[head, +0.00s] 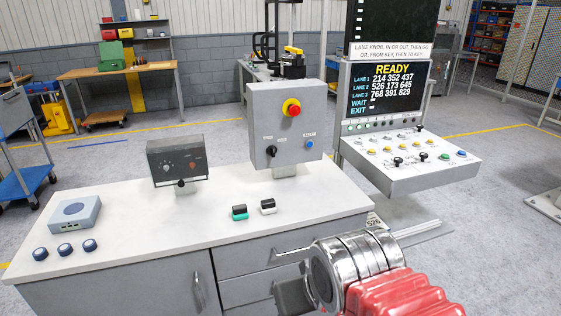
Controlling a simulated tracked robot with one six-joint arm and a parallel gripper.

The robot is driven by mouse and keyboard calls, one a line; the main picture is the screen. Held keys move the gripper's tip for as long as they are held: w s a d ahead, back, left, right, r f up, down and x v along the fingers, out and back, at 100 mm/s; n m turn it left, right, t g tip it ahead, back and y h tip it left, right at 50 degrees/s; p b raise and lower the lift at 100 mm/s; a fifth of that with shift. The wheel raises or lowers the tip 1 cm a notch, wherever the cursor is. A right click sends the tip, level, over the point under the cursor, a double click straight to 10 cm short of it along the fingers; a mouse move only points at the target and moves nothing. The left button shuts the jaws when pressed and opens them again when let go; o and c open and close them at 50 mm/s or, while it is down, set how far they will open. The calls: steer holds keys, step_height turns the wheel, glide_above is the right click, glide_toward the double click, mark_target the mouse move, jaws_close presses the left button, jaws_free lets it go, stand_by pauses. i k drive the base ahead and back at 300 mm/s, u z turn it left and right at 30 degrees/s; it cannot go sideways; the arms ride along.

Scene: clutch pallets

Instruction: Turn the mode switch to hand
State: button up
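A grey control box (287,103) stands on the white-topped bench. A red mushroom button on a yellow collar (291,108) sits above, and a blue button (309,145) sits to the right. My gripper (294,282) is at the bottom, right of centre, in front of the bench drawers, well below and apart from the box. Its fingers are not clear.
A smaller dark box (178,160) with knobs stands left on the bench. A lane console (410,160) with a READY screen stands right. Three dark round buttons (65,250) and a grey unit (75,215) are far left.

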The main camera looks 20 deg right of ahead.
mark_target(272, 150)
steer(key=k, duration=0.25)
steer(key=u, duration=0.45)
steer(key=i, duration=1.1)
steer(key=u, duration=0.1)
